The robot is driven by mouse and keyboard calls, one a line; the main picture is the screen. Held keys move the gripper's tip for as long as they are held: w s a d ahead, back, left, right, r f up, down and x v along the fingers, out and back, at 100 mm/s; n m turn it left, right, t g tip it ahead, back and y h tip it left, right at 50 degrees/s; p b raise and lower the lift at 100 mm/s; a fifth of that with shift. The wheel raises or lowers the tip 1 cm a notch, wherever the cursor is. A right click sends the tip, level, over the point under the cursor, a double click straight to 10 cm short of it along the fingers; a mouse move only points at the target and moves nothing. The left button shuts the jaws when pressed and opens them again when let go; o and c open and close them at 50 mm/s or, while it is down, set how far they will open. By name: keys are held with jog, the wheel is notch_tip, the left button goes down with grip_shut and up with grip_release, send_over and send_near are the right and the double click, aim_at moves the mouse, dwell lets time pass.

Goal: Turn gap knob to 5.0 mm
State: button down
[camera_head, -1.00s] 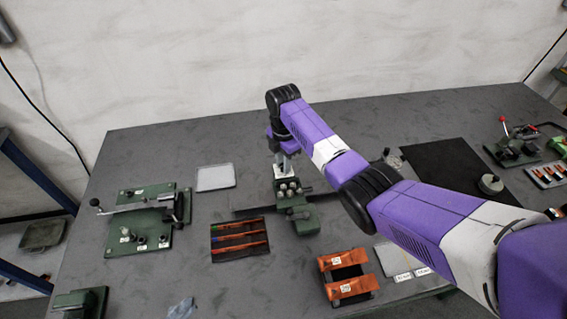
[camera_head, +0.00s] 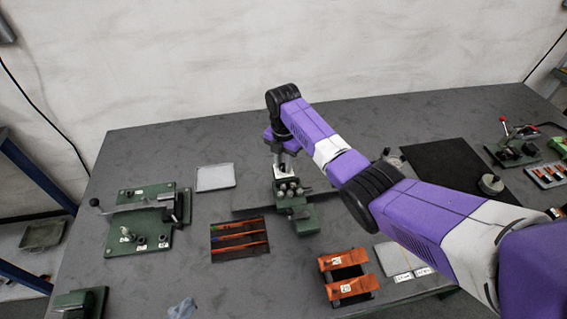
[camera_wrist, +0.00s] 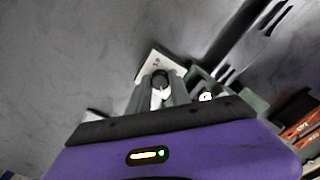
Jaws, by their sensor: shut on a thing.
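The gap knob (camera_wrist: 160,76) is a small dark round cap beside a white dial plate (camera_wrist: 151,63) in the wrist view. The two grey fingers of my gripper (camera_wrist: 159,92) are closed around it from both sides. The dial marks are too small and blurred to read. In the head view my gripper (camera_head: 284,164) points down onto the back of a green machine (camera_head: 301,221) at mid-table. There the knob is hidden by my gripper and wrist.
A green lever fixture (camera_head: 127,222) stands at left and a pale tray (camera_head: 215,178) behind it. A dark mat with orange strips (camera_head: 239,251) and orange blocks (camera_head: 347,289) lie in front. A black mat (camera_head: 450,165) is at right. Grey table is bare at back left.

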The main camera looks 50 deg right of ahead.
aim_at(283, 165)
jog(key=shift+w+r, duration=0.1)
jog(key=shift+r, duration=0.05)
jog(key=c, duration=1.2)
grip_release()
notch_tip(283, 165, up, 8)
jog(key=shift+f+b, duration=0.15)
jog(key=shift+b, duration=0.5)
